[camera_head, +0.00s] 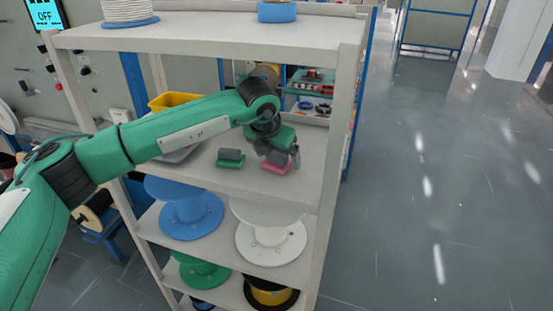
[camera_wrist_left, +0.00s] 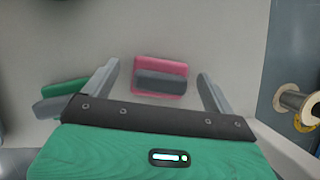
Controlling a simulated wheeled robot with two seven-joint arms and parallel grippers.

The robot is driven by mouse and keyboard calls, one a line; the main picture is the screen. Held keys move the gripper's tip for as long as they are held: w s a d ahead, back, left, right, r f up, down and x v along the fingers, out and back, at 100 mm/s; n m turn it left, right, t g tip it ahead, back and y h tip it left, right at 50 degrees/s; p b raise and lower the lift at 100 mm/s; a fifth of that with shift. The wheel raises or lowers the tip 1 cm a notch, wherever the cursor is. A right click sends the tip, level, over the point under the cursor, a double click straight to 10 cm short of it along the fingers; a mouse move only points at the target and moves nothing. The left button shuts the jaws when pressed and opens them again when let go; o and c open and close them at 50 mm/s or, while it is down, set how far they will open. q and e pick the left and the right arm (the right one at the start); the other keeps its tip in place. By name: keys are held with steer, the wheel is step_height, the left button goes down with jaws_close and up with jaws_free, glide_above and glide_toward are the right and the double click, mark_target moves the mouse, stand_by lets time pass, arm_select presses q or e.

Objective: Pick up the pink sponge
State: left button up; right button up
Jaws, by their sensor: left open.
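The pink sponge (camera_head: 276,168) lies on the shelf board, near its right end. In the left wrist view the pink sponge (camera_wrist_left: 160,66) shows a dark grey block or layer on it and sits between my finger tips. My left gripper (camera_head: 281,160) is right at the sponge in the head view and hides part of it. In the left wrist view its two fingers (camera_wrist_left: 158,85) are spread apart on either side of the sponge, with gaps to both. My right gripper is not in view.
A green sponge (camera_head: 230,159) with a grey top lies left of the pink one. A yellow bin (camera_head: 170,101) stands further back left. The shelf post (camera_head: 336,130) is close on the right. Spools (camera_head: 191,212) fill the lower shelf.

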arm_select(q)
steer(key=c, duration=1.1)
steer(key=shift+c, duration=0.2)
steer(key=shift+r+b, duration=0.85)
steer(key=shift+r, duration=0.05)
steer(key=shift+r+b, duration=0.55)
steer(key=shift+r, duration=0.2)
steer(key=s+a+b, duration=0.3)
steer(key=s+a, duration=0.1)
steer(key=s, duration=0.3)
steer(key=s+a+b, duration=0.3)
steer(key=s+a, duration=0.2)
steer(key=s, duration=0.3)
steer(key=shift+s+r, duration=0.15)
steer(key=shift+s, duration=0.15)
